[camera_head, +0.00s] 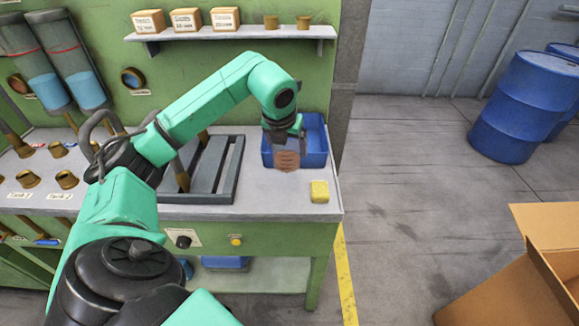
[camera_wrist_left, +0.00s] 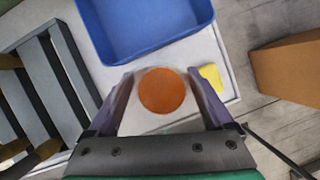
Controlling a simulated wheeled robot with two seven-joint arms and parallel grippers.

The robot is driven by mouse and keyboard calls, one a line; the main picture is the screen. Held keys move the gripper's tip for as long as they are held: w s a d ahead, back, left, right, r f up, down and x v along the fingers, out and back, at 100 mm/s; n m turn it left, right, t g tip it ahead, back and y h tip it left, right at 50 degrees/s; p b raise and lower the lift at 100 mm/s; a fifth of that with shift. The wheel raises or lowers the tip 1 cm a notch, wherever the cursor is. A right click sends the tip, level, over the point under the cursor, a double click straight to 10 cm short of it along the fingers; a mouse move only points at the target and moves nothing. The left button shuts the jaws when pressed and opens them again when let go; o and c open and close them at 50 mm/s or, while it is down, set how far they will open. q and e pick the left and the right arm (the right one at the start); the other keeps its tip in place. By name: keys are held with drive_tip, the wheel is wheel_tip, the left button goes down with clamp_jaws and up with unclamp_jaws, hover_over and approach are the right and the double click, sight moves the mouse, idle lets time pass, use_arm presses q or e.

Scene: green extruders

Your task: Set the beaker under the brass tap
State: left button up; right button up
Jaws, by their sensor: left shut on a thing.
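The beaker (camera_head: 287,160) shows as a brownish vessel below my left gripper (camera_head: 284,133) in the head view, in front of the blue tray. In the left wrist view, the beaker (camera_wrist_left: 161,91) is a round orange-brown disc between the two fingers of my left gripper (camera_wrist_left: 161,88), which is shut on it. Whether its bottom touches the bench is unclear. Brass-coloured fittings stand along a grey slatted rack (camera_head: 228,170), one (camera_head: 183,180) at its left side; my arm hides part of it. I cannot tell which is the brass tap. My right gripper is not in view.
The blue tray (camera_head: 316,140) stands at the bench's back right, with a yellow sponge (camera_head: 319,191) near the right edge. Several brass cups (camera_head: 67,180) sit at the left. A cardboard box (camera_head: 530,260) and blue drums (camera_head: 525,105) stand on the floor.

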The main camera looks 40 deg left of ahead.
sight(291, 160)
use_arm(q)
drive_tip(key=x, duration=0.5)
drive_tip(key=shift+s+d+f+p, duration=0.3)
drive_tip(key=shift+d+f+p, duration=0.05)
drive_tip(key=shift+f+p, duration=0.1)
drive_tip(key=shift+s+f, duration=0.25)
drive_tip(key=shift+f, duration=0.95)
drive_tip(key=shift+w+f, duration=0.1)
drive_tip(key=shift+f, duration=0.1)
drive_tip(key=o, duration=1.1)
drive_tip(key=shift+f, duration=0.1)
drive_tip(key=shift+o, duration=0.7)
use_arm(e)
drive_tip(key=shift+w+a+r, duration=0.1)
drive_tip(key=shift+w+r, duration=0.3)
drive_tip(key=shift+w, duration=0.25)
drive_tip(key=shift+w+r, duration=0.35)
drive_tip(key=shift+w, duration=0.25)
